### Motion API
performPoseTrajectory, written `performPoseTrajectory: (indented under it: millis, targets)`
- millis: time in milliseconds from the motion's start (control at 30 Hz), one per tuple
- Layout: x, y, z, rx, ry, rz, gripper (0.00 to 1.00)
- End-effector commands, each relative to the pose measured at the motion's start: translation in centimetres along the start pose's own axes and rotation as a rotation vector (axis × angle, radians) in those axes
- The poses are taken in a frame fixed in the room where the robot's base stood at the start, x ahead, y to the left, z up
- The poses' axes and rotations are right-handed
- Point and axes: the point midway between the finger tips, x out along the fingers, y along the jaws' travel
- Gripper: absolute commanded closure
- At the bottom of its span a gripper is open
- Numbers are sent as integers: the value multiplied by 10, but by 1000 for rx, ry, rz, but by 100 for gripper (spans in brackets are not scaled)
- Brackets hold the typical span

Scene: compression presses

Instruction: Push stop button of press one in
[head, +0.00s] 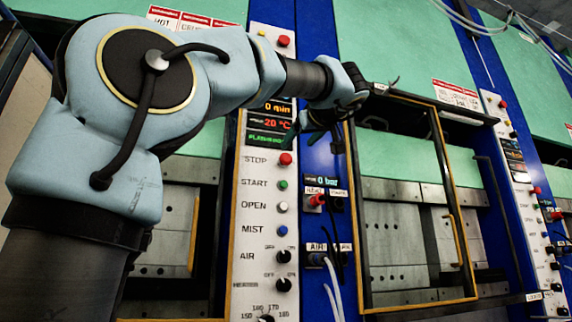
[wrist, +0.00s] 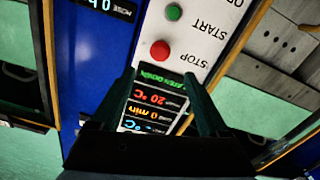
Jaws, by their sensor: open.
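The red stop button (head: 286,159) is on the white control panel (head: 250,205) beside the printed word STOP. It stands out from the panel and also shows in the wrist view (wrist: 160,50), just beyond my fingertips. My gripper (head: 318,133) is above and to the right of the button in the head view, in front of the panel's edge. In the wrist view my gripper (wrist: 159,77) is open and empty. Its two dark fingers flank the lit display (wrist: 152,105), and the button sits between and past their tips. I see no contact with the button.
The green start button (head: 283,184) and several other controls run down the panel below. A red connector (head: 316,200) and hoses are on the blue column to the right. A framed press door (head: 459,220) stands further right. A second control panel (head: 520,185) is at the far right.

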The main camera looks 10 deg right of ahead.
Motion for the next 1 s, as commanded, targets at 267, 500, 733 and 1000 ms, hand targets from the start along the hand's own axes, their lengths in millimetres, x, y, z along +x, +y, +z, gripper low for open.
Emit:
performPoseTrajectory:
  millis: [267,500,733,1000]
  targets:
    - [50,0,-2,5,-2,-4,22]
    - [88,0,-1,6,-3,-2,22]
    - [101,0,1,4,-3,0,22]
    - [101,0,1,5,-3,0,25]
